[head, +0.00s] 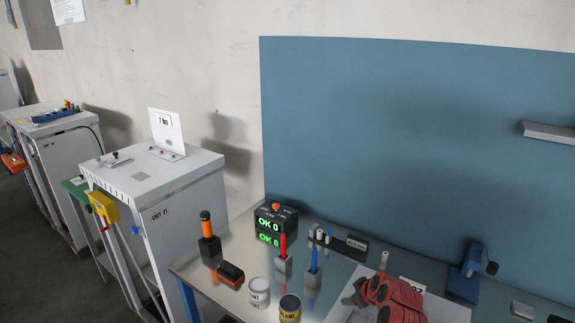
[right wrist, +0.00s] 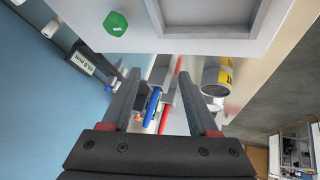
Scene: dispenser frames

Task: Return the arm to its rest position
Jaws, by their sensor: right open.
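My right arm with its red links comes in at the lower right of the head view, over the grey bench. My right gripper (head: 352,297) is at the arm's left end, above a pale sheet on the bench and right of the yellow-black can (head: 290,308). In the right wrist view the two dark fingers of the right gripper (right wrist: 160,85) stand wide apart with nothing held between them. The blue pen (right wrist: 151,107) and red pen (right wrist: 170,95) show beyond the gap, apart from the fingers. My left gripper is in neither view.
The bench holds a black display box (head: 276,223) reading OK 0, a white can (head: 259,292), an orange-handled tool (head: 207,235) and a blue device (head: 467,262). A blue panel (head: 420,140) stands behind. White cabinets (head: 180,200) stand left.

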